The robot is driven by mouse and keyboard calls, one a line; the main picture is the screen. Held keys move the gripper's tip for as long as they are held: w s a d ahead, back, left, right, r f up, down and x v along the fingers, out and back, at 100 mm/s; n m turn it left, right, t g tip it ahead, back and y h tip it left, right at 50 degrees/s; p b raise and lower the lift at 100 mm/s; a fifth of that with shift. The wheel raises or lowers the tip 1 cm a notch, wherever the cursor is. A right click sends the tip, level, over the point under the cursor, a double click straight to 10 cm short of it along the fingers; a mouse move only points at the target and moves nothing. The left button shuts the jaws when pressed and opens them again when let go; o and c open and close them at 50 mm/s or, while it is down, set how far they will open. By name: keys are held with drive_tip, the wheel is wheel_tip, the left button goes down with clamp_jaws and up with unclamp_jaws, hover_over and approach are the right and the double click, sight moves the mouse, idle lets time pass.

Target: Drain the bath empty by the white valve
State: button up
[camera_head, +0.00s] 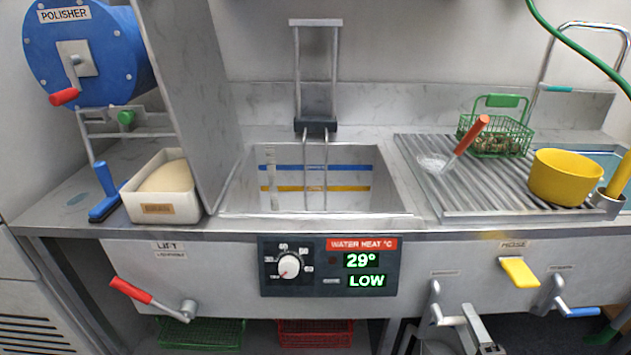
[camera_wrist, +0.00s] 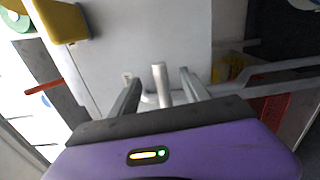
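The bath (camera_head: 235,205) is a steel basin in the counter, with a blue and a yellow line on its back wall. I cannot make out a water surface in it. The white valve (camera_head: 452,320) is under the counter front, right of the heat panel, and its handle (camera_wrist: 161,85) shows in the wrist view. My gripper (camera_head: 472,328) is at that handle in the head view. In the wrist view my gripper's fingers (camera_wrist: 161,76) stand apart, one on each side of the white handle, with gaps showing. Any contact is unclear.
The heat panel (camera_head: 330,266) reads 29° and LOW. A blue-handled valve (camera_head: 578,311) is to the right, with a yellow lever (camera_head: 519,271) above. A red-handled lift crank (camera_head: 135,292) is at left. Green (camera_head: 202,333) and red (camera_head: 315,333) crates stand below.

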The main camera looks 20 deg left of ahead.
idle(0.3)
drive_tip(key=p+v, duration=0.3)
drive_tip(key=v, duration=0.6)
idle(0.4)
